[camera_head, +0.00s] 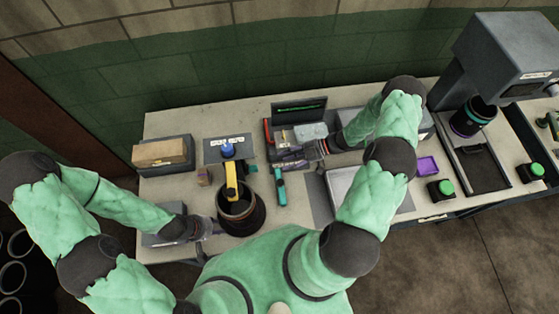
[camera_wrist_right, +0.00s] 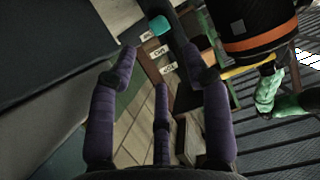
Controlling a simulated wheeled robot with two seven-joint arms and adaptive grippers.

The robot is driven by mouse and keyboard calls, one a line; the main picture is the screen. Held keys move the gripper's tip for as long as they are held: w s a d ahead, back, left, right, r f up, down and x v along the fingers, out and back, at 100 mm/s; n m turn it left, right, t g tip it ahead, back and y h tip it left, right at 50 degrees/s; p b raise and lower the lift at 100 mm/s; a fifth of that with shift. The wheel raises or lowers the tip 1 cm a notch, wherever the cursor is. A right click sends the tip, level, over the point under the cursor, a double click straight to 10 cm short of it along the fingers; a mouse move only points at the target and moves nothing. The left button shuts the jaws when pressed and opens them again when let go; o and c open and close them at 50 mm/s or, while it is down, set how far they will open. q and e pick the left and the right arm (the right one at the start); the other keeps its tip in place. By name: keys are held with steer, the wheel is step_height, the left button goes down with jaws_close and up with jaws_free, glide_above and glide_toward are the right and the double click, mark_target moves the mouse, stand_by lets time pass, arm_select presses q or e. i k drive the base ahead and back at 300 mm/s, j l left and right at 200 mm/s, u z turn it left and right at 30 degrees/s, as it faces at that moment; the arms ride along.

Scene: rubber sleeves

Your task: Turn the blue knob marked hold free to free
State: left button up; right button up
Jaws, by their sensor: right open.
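The blue knob (camera_head: 228,149) stands on a grey panel (camera_head: 211,155) with white labels behind it, at the back left of the bench. The labels are too small to read, so I cannot tell which mark the knob points to. My right gripper (camera_head: 285,160) is over the bench to the right of the knob, apart from it. In the right wrist view its purple fingers (camera_wrist_right: 160,105) are spread with nothing between them. My left gripper (camera_head: 207,227) is low at the front left, beside a dark round sleeve (camera_head: 256,218); its fingers are too small to judge.
A yellow part (camera_head: 232,180) rises from the dark sleeve, in front of the knob. A teal-handled tool (camera_head: 280,187) lies to its right. A cardboard-coloured box (camera_head: 160,153) sits at the left. A small display (camera_head: 300,108) stands at the back. A grey machine (camera_head: 505,50) stands at the right.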

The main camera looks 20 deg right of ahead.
mark_target(227, 149)
steer(key=k, duration=1)
